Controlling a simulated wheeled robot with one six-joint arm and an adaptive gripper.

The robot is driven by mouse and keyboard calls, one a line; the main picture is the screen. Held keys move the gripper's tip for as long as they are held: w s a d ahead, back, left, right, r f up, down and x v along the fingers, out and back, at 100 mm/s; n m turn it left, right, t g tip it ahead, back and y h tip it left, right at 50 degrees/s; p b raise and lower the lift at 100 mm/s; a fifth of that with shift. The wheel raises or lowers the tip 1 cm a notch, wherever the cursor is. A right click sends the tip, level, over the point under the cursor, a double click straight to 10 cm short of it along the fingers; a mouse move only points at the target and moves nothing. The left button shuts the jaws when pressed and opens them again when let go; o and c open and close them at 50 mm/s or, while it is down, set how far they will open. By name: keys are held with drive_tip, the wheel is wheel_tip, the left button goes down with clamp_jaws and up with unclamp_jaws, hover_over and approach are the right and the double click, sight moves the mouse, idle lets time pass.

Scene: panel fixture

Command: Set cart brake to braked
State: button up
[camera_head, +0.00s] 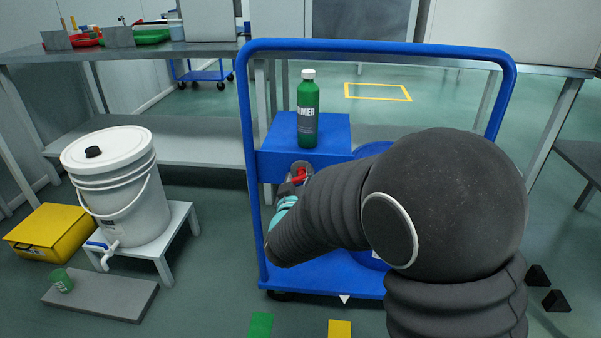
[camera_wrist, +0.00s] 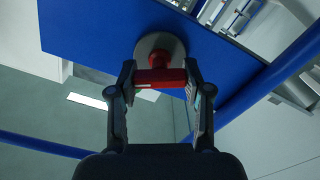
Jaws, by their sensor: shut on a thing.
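The blue cart (camera_head: 383,45) stands in front of me, its tall handle frame facing me. The cart brake is a red handle (camera_head: 299,175) on a round grey disc on the cart's blue panel. In the wrist view the red handle (camera_wrist: 160,77) lies crosswise in front of the grey disc (camera_wrist: 172,45). My gripper (camera_wrist: 159,78) is shut on the red handle, one finger at each end. In the head view my gripper (camera_head: 297,182) is partly hidden by my arm. A white pointer mark (camera_head: 344,299) shows at the cart's lower edge.
A green bottle (camera_head: 308,115) stands on the cart's blue shelf (camera_head: 335,128), just above the brake. A white bucket (camera_head: 135,200) with a tap stands on a low stool (camera_head: 183,222) at left. A yellow box (camera_head: 42,235) sits beside it. Green (camera_head: 260,325) and yellow (camera_head: 340,329) floor patches lie in front.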

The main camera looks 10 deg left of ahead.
drive_tip(key=n+p, duration=0.3)
drive_tip(key=n, duration=0.3)
drive_tip(key=shift+a+n, duration=0.15)
drive_tip(key=shift+n, duration=0.15)
drive_tip(key=n+p, duration=0.3)
drive_tip(key=n, duration=0.2)
drive_tip(key=shift+f+n, duration=0.15)
drive_tip(key=shift+n, duration=0.25)
drive_tip(key=o, duration=1.2)
drive_tip(key=shift+s, duration=0.1)
drive_tip(key=s, duration=0.4)
drive_tip(key=s+d, duration=0.1)
drive_tip(key=s, duration=0.6)
drive_tip(key=shift+s+d, duration=0.15)
drive_tip(key=shift+s, duration=0.2)
